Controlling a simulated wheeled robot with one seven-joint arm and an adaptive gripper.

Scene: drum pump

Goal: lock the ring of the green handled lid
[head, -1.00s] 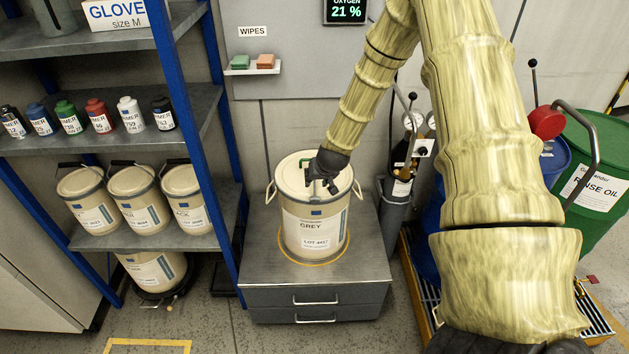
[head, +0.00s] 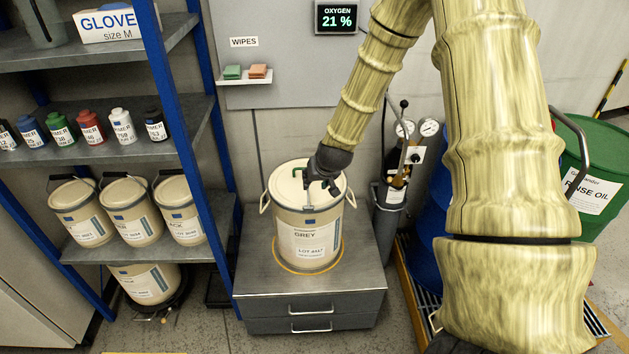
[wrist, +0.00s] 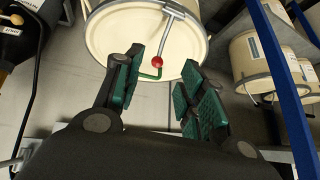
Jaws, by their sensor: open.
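A cream drum labelled GREY (head: 308,240) stands upright on a grey drawer cabinet. Its pale lid (head: 290,185) carries a green handle (head: 299,180), which also shows in the wrist view (wrist: 152,76). In the wrist view a metal lever (wrist: 167,38) with a red knob (wrist: 157,61) lies across the lid, its knob close to the handle. The ring's closed or open state cannot be told. My gripper (head: 320,190) is over the lid's right part. Its open fingers (wrist: 162,95) are spread in the wrist view, the left one near the green handle; contact is unclear.
The cabinet top (head: 255,265) is bare around the drum. A blue-post shelf (head: 185,110) with bottles and cream pails stands at left. A gas cylinder with gauges (head: 395,175) is close at right, then a green RINSE OIL drum (head: 595,150).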

